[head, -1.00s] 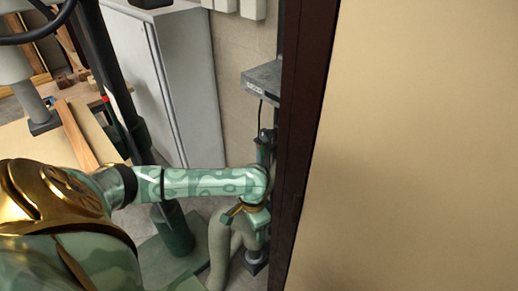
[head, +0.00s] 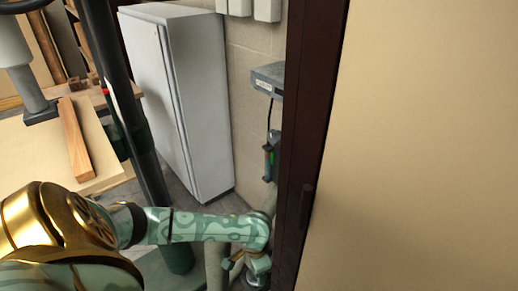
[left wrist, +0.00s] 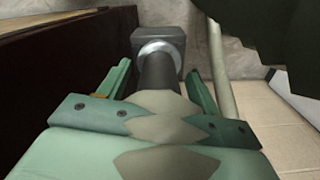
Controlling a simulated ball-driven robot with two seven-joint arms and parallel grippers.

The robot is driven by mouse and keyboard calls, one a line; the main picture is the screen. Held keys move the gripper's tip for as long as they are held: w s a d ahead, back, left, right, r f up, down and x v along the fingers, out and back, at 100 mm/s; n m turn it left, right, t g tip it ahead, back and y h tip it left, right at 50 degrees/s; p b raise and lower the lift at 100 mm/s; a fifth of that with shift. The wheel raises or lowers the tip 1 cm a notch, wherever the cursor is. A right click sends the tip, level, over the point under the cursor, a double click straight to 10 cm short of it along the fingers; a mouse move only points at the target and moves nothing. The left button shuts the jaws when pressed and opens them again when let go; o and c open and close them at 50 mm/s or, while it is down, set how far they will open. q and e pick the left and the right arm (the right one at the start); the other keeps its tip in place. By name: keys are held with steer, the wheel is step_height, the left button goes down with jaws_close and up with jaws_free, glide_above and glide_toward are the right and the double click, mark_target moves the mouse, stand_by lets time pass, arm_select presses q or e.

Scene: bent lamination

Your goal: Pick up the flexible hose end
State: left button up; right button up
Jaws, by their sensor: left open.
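In the left wrist view, my left gripper (left wrist: 160,85) is open, with one green finger on each side of a dark cylindrical piece (left wrist: 158,72), which looks like the hose end. The far end of this piece meets a silver ring (left wrist: 157,50) at a grey block (left wrist: 158,35). I cannot tell whether the fingers touch it. A pale hose-like tube (left wrist: 222,75) runs beside the right finger. In the head view, my left gripper (head: 248,268) is low beside a dark brown panel edge, with the pale tube (head: 214,262) next to it. My right gripper is not in view.
The dark brown panel (head: 308,130) stands close on the right of my left arm. A white cabinet (head: 180,95) stands behind the arm. A grey wall box (head: 268,78) has a cable hanging from it. A workbench (head: 40,150) with a wooden strip is at left.

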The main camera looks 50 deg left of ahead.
arm_select(q)
steer(key=shift+r, duration=0.1)
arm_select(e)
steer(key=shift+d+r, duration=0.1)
arm_select(q)
steer(key=shift+c, duration=0.8)
steer(key=c, duration=0.8)
steer(key=shift+c, duration=0.2)
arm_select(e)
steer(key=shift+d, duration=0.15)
arm_select(q)
steer(key=shift+r, duration=0.1)
